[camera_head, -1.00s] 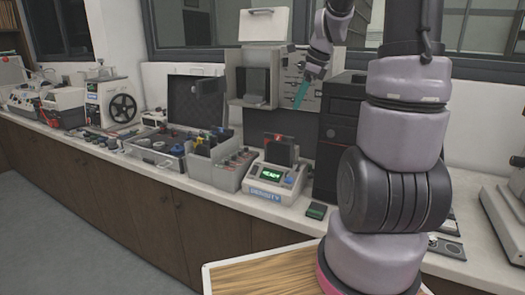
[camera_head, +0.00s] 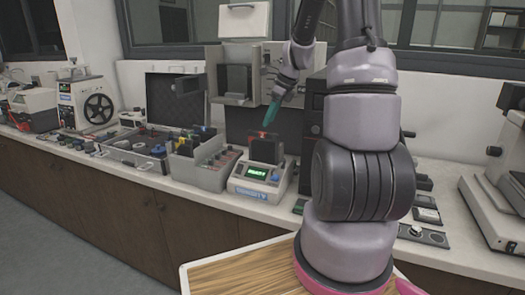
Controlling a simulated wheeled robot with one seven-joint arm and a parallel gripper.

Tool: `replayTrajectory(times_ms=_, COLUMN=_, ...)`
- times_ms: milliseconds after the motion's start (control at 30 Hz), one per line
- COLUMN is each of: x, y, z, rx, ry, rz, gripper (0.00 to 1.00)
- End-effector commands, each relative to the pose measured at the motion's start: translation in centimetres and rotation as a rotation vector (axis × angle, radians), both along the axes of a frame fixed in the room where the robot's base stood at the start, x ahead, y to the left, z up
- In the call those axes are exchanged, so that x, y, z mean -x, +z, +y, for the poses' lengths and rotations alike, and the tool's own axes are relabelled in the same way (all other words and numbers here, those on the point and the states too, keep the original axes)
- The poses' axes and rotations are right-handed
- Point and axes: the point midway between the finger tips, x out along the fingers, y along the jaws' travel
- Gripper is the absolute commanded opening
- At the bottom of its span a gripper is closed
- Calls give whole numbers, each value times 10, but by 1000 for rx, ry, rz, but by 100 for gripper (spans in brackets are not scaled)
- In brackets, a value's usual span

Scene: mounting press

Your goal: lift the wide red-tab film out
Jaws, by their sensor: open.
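A dark film (camera_head: 265,150) with a red tab on its top edge stands upright in the slot of a small white density meter (camera_head: 249,189), whose green display is lit. My gripper (camera_head: 270,117), with teal fingers, is just above and slightly right of the red tab, pointing down and left. It is open, and I see nothing held in it. The gap between the fingers is hard to make out from this side. The film's lower part is hidden in the meter.
A grey divided bin (camera_head: 205,174) stands close left of the meter, with an open dark case (camera_head: 140,158) beyond it. A black tower (camera_head: 312,130) stands right of the meter, partly behind my arm. A grey wall unit (camera_head: 243,58) is behind. A wooden-topped tray (camera_head: 235,275) is in front.

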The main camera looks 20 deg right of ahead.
Motion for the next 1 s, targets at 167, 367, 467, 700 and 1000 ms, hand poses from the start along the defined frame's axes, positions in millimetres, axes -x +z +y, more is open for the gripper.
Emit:
replayTrajectory(times_ms=167, x=-3, y=-13, z=4, rx=-1, ry=1, rz=2, gripper=55)
replayTrajectory(times_ms=367, x=-12, y=-42, z=12, rx=-1, ry=1, rz=3, gripper=55)
replayTrajectory(times_ms=467, x=-15, y=-50, z=15, rx=-1, ry=1, rz=2, gripper=55)
replayTrajectory(times_ms=700, x=-16, y=-52, z=16, rx=0, ry=1, rz=0, gripper=55)
replayTrajectory(times_ms=1000, x=-16, y=-54, z=16, rx=0, ry=1, rz=0, gripper=55)
